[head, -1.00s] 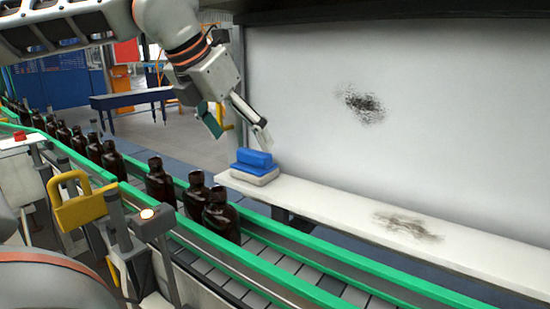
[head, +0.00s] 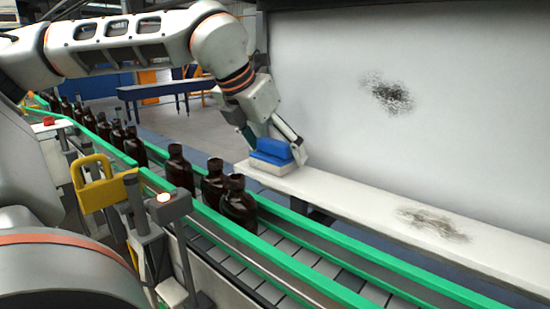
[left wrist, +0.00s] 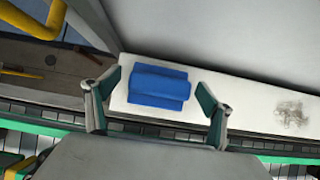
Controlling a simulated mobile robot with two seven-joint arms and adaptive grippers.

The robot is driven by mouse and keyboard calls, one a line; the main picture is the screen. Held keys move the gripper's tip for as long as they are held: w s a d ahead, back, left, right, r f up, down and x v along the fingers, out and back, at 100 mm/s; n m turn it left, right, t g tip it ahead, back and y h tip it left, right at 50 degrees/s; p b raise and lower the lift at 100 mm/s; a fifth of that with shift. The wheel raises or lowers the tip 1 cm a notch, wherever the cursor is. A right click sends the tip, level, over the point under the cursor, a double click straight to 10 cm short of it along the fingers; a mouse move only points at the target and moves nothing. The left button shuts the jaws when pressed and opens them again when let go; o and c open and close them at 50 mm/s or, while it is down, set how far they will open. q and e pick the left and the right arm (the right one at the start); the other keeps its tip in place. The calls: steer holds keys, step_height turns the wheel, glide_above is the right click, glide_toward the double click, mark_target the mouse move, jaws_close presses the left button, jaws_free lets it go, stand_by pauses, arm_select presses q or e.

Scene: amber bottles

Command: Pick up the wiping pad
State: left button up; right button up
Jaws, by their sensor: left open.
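The wiping pad (head: 270,157) has a blue grip on top and a pale base, and rests at the near-left end of the white ledge (head: 400,222). In the left wrist view the blue grip (left wrist: 159,87) lies between my left gripper's two fingers. My left gripper (head: 276,148) is open and lowered around the pad, with one finger at its right side. The other finger is mostly hidden behind the pad in the head view. In the left wrist view the gripper (left wrist: 157,103) shows a gap on both sides of the grip. My right gripper is out of view.
A white panel with a dark smudge (head: 388,94) stands behind the ledge, and another smudge (head: 433,223) marks the ledge. Several amber bottles (head: 213,184) stand on the green-railed conveyor in front. A yellow handle (head: 100,190) is at the left.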

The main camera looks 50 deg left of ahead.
mark_target(267, 140)
arm_select(q)
steer(key=c, duration=1.2)
steer(key=shift+r, duration=0.15)
steer(key=shift+r, duration=0.2)
step_height(267, 140, up, 3)
steer(key=shift+r, duration=0.15)
steer(key=shift+s+a+r+p, duration=0.15)
steer(key=shift+s+a+p, duration=0.25)
steer(key=shift+a, duration=0.25)
steer(key=s+a+p, duration=0.1)
steer(key=s+a, duration=0.2)
steer(key=a, duration=0.4)
steer(key=s+a+p, duration=0.1)
steer(key=s+a, duration=0.3)
steer(key=a, duration=0.4)
steer(key=shift+s+f, duration=0.15)
steer(key=shift+f, duration=0.2)
steer(key=shift+d, duration=0.1)
steer(key=shift+o, duration=1.3)
steer(key=shift+r, duration=0.1)
steer(key=shift+c, duration=0.6)
